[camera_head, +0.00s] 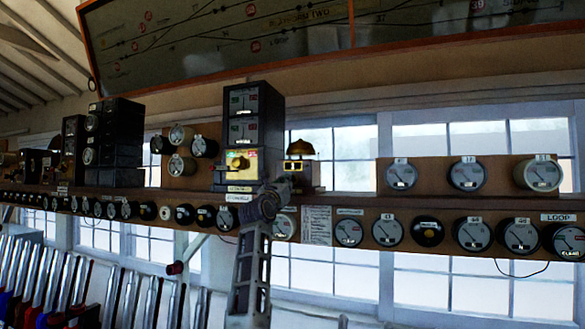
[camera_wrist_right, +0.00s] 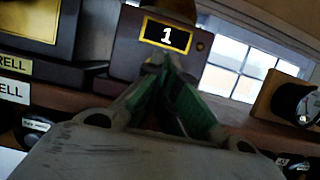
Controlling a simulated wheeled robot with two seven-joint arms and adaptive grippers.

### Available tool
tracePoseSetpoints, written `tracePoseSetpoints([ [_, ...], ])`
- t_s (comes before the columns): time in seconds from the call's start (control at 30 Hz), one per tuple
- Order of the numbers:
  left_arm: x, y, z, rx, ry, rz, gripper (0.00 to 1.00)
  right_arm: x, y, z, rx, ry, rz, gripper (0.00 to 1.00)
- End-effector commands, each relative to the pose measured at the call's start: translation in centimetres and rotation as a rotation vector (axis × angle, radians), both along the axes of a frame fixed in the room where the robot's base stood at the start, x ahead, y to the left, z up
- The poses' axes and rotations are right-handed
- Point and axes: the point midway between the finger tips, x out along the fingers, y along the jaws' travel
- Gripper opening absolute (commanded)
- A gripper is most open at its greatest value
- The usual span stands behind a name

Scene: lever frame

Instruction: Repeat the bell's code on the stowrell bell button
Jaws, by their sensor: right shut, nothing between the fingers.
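A brass bell (camera_head: 301,149) sits on a small dark wooden box on the shelf, right of the tall black block instrument (camera_head: 262,105). In the right wrist view the bell's box (camera_wrist_right: 203,22) has a gold-framed display (camera_wrist_right: 167,36) reading "1". My right gripper (camera_head: 284,188) is in front of the shelf, just below the bell box; it also shows in the wrist view (camera_wrist_right: 166,62). Its green-padded fingers are shut and empty, tips close in front of the box's lower front. I cannot tell whether they touch it. No button is clearly visible; the fingers cover that part. My left gripper is not in view.
The shelf (camera_head: 350,200) carries more dials and instruments on both sides. Plates ending in "RELL" (camera_wrist_right: 28,68) are left of the fingers. Several levers (camera_head: 110,290) stand at the lower left. A framed track diagram (camera_head: 220,40) hangs above.

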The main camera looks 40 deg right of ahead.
Motion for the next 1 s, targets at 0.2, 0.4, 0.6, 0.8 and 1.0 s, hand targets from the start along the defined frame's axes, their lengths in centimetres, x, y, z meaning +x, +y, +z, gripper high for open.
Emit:
tracePoseSetpoints([
  [0.2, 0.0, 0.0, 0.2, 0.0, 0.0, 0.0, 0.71, 0.2, -0.4, 0.1, 0.0, 0.0, -0.001, 0.0],
  [0.4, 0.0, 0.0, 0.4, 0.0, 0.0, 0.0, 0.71, 0.4, -0.8, 0.1, 0.0, 0.0, -0.001, 0.0],
  [0.6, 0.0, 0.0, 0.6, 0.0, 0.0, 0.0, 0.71, 0.7, -1.2, 0.1, 0.0, 0.001, 0.0, 0.0],
  [0.8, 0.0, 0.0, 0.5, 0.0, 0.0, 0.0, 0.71, 0.6, -1.1, 0.0, 0.0, 0.0, 0.0, 0.0],
  [1.0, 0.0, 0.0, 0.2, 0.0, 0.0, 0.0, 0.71, 0.2, -0.5, 0.0, 0.0, -0.002, -0.001, 0.0],
])
